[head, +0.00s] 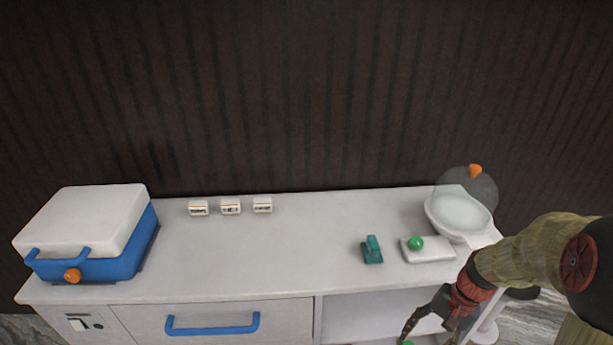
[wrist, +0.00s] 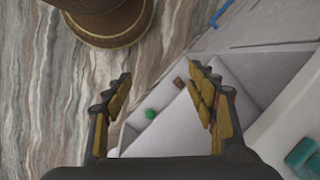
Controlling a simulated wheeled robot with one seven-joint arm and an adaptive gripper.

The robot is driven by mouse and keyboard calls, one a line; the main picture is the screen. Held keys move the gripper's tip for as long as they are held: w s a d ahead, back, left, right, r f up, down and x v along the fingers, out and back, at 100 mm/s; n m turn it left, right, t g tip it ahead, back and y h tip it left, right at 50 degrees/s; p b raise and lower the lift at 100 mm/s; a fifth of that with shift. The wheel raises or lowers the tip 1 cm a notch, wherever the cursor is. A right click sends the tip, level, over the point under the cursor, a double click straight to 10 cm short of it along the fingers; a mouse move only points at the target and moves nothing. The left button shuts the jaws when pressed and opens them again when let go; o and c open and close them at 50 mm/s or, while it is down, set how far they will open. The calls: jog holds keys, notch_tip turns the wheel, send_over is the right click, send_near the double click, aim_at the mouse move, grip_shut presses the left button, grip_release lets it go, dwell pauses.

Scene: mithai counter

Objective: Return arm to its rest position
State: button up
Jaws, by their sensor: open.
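My gripper (head: 428,333) hangs at the lower right of the head view, in front of the counter's open shelf and below the counter top. It points downward. In the wrist view my gripper (wrist: 159,76) has its two fingers spread wide with nothing between them. Part of a finger is cut off by the lower edge of the head view. My arm comes in from the right edge, past the right end of the counter (head: 270,240).
On the counter are a blue and white box (head: 90,232), three small boxes (head: 230,207), a teal handled block (head: 372,250), a white slab (head: 430,254) with a green ball (head: 415,243), and a domed bowl (head: 460,212). Another green ball (wrist: 151,114) sits lower. The counter's middle is clear.

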jog(key=s+a+r+n+t+h, duration=0.1)
jog(key=s+a+r+n+t, duration=0.2)
jog(key=r, duration=0.9)
jog(key=s+a+r+n+t+h+p, duration=0.1)
jog(key=s+a+r, duration=0.5)
jog(key=r, duration=0.7)
jog(key=a+n+t+h, duration=0.1)
jog(key=n+t, duration=0.1)
jog(key=n, duration=0.1)
jog(key=shift+s+a+r+n+t, duration=0.2)
jog(key=shift+n+t, duration=0.1)
jog(key=shift+n, duration=0.1)
jog(key=shift+c, duration=1.2)
